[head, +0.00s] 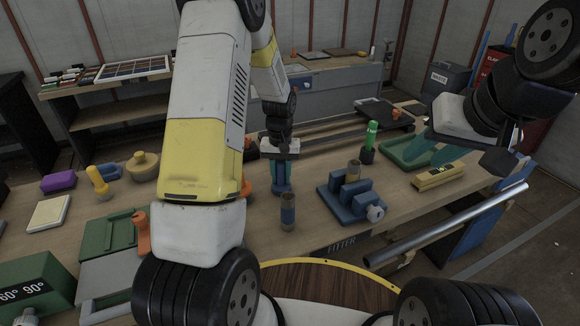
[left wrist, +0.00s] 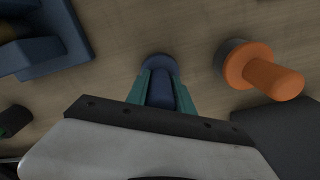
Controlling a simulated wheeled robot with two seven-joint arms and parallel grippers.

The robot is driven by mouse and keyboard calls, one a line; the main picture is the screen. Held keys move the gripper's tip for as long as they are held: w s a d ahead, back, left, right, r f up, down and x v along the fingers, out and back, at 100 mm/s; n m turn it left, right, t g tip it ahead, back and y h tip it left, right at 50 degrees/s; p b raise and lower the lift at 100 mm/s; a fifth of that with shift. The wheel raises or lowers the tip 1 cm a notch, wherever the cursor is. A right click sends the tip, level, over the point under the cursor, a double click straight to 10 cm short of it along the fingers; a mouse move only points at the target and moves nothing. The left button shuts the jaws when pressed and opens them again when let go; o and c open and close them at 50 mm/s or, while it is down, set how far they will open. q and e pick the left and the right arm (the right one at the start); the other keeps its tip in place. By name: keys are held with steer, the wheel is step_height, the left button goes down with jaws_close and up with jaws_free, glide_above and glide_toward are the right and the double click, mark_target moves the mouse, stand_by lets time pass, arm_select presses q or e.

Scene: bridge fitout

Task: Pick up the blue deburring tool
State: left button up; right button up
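The blue deburring tool (head: 281,187) stands upright on the bench, with a round blue base. It also shows in the left wrist view (left wrist: 161,92). My left gripper (head: 280,165) points down over it. In the left wrist view, its two green fingers (left wrist: 161,88) lie close against both sides of the blue handle, with no clear gap. Whether the base is off the bench I cannot tell. My right gripper (head: 464,150) hangs over the bench's right side, its teal fingers wide apart and nothing between them.
An orange-handled tool (left wrist: 270,75) stands close beside the blue one. A cylinder with a blue band (head: 288,212) and a blue block fixture (head: 345,200) stand nearby. A yellow level (head: 438,177), a green-capped tool (head: 371,137) and a metal pipe (head: 450,225) are further right.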

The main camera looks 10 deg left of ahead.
arm_select(q)
jaws_close()
